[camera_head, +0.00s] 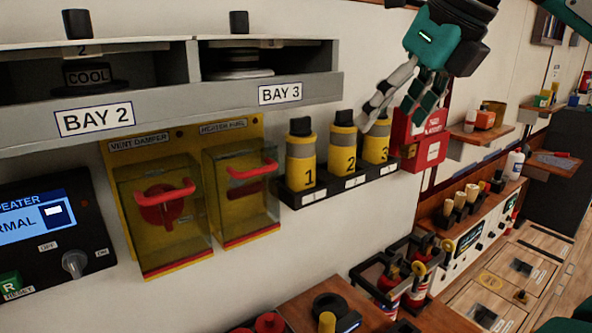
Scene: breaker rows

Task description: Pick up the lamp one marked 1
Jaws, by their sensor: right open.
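The lamp marked 1 (301,158) is a yellow cylinder with a grey band and a black top. It stands upright in the left slot of a black wall rack (295,201). The lamp marked 2 (342,150) and the lamp marked 3 (377,146) stand to its right in the same rack. My right gripper (388,115), teal, grey and black, comes in from the top right. It is open, with its fingers pointing down by the top of lamp 3, which they partly cover. It is apart from lamp 1. My left gripper is out of view.
Left of the rack are yellow covered boxes with red handles, the vent damper (160,200) and another (240,185). The BAY 3 shelf (280,94) overhangs at upper left. A red box (421,140) hangs right of lamp 3. A brown bench (300,305) is below.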

